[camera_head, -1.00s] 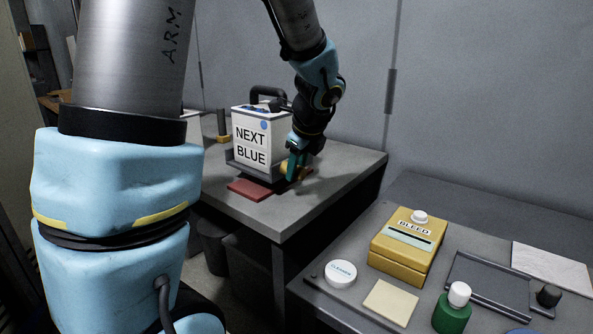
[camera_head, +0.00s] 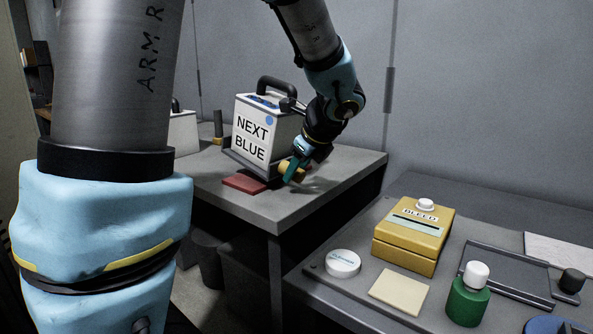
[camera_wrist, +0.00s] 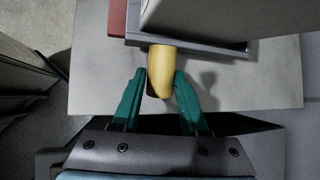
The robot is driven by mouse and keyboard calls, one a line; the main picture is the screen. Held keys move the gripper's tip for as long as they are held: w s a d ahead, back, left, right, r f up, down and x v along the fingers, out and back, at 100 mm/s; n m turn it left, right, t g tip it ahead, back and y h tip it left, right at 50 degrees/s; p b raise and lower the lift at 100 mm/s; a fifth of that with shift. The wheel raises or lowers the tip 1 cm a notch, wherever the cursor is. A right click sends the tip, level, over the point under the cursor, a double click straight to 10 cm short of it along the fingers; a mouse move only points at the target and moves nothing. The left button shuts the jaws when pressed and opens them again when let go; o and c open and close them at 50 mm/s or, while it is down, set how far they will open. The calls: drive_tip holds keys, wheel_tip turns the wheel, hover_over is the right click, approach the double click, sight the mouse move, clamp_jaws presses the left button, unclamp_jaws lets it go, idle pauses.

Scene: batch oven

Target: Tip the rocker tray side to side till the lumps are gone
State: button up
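The grey rocker tray (camera_head: 232,156) stands on the far bench and carries a white box (camera_head: 262,128) marked NEXT BLUE, with a black handle on top. The tray and box lean down to the right in the head view. The tray's edge shows in the wrist view (camera_wrist: 205,46), with a yellow grip (camera_wrist: 161,68) sticking out from it. My gripper (camera_head: 292,168) is at the tray's right end. Any lumps are hidden from view.
A red pad (camera_head: 243,183) lies at the tray's front left. The near bench holds a yellow BLEED box (camera_head: 408,245), a white round tub (camera_head: 342,263), a cream pad (camera_head: 399,292), a green bottle (camera_head: 467,303) and a dark tray (camera_head: 505,254).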

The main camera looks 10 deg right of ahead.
drive_tip(key=o, duration=0.4)
drive_tip(key=shift+r, duration=0.1)
drive_tip(key=v, duration=1)
drive_tip(key=shift+s+d+r+p, duration=0.1)
drive_tip(key=shift+s+r+p, duration=0.1)
drive_tip(key=shift+s+p, duration=0.1)
drive_tip(key=shift+c, duration=0.4)
